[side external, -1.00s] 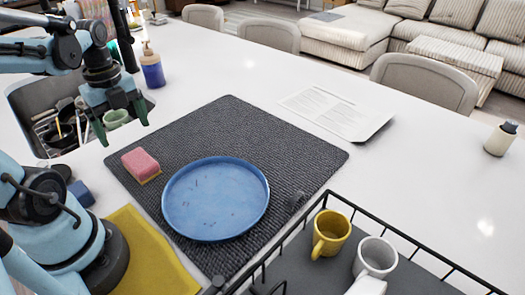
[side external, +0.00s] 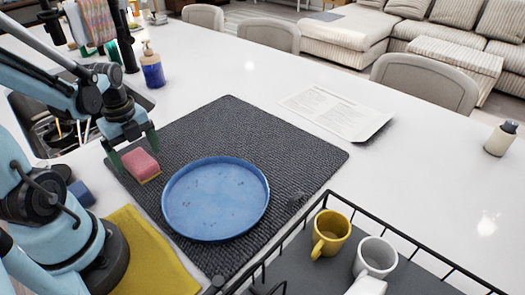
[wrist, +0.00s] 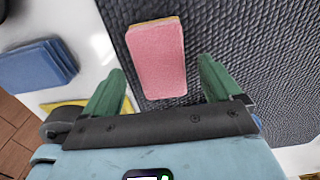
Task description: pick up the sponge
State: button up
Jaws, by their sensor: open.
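The sponge (side external: 141,164) is pink on top with a yellow underside. It lies on the dark grey mat near its left edge, left of the blue plate. My gripper (side external: 136,151) is at the sponge, with its green fingers spread to either side of it. In the wrist view, the sponge (wrist: 157,58) lies ahead of and between the open fingers of my gripper (wrist: 160,85). Its near end reaches between the fingertips, with a gap on each side. I cannot tell the exact height of the fingertips above the mat.
The blue plate (side external: 215,199) lies on the mat (side external: 300,153). A yellow cloth (side external: 150,262) and a blue folded item (side external: 81,193) lie nearby. A black rack (side external: 420,246) holds mugs at the lower right. The counter at right is mostly free.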

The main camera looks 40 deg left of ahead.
jog(key=shift+f, duration=1.3)
jog(key=shift+c, duration=0.3)
jog(key=c, duration=1.1)
jog(key=shift+o, duration=0.2)
jog(key=shift+r, duration=0.15)
jog(key=shift+r, duration=0.9)
jog(key=shift+d+r, duration=0.2)
jog(key=shift+r, duration=0.95)
jog(key=d+r, duration=0.6)
jog(key=d, duration=0.5)
jog(key=shift+w+d+r, duration=0.2)
jog(key=shift+w+r, duration=0.1)
jog(key=shift+w, duration=0.15)
